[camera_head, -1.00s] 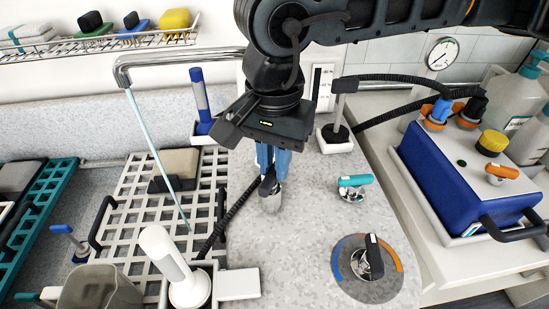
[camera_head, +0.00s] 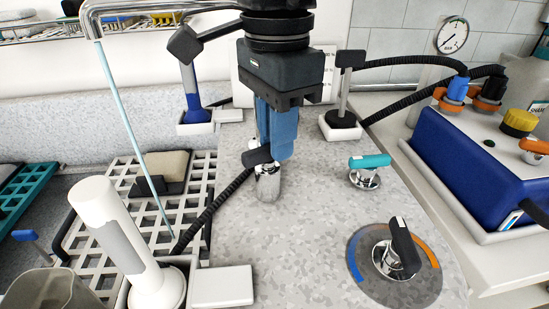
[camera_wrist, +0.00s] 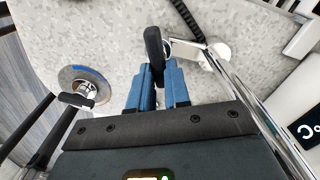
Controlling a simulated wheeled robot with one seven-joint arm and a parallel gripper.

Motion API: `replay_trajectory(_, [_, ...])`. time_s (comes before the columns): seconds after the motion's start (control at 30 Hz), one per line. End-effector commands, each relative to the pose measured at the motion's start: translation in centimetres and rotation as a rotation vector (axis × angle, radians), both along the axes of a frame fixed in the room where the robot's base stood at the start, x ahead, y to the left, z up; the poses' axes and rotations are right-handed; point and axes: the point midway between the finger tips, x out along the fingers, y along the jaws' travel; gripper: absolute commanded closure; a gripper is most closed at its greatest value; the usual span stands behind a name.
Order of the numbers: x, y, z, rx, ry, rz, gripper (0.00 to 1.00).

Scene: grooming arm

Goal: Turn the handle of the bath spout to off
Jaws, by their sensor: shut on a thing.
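The bath spout (camera_head: 88,22) is a chrome pipe at the upper left of the head view. A pale blue stream of water (camera_head: 128,125) runs down from its end. Its handle is most likely the black lever (camera_head: 258,156) on a small chrome valve (camera_head: 267,184) standing on the speckled counter. My gripper (camera_head: 273,148) has blue fingers and is shut on this lever from above. The fingers partly hide the lever in the head view. In the wrist view the lever (camera_wrist: 153,42) sticks out between my fingertips (camera_wrist: 156,76).
A teal-handled valve (camera_head: 366,168) stands right of my gripper. A black-handled dial (camera_head: 395,258) is at the front right. A white cylinder (camera_head: 118,238) stands at the front left. A black hose (camera_head: 212,210) runs beside the valve. A blue box (camera_head: 470,160) is at the right.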

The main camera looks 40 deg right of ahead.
Motion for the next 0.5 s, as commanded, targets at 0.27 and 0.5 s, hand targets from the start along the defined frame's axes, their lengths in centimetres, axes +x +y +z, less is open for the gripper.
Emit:
replay_trajectory(0.27, [-0.25, 0.02, -0.50, -0.001, -0.001, -0.225, 1.00])
replay_trajectory(0.5, [-0.41, 0.12, -0.26, -0.001, -0.001, -0.355, 1.00])
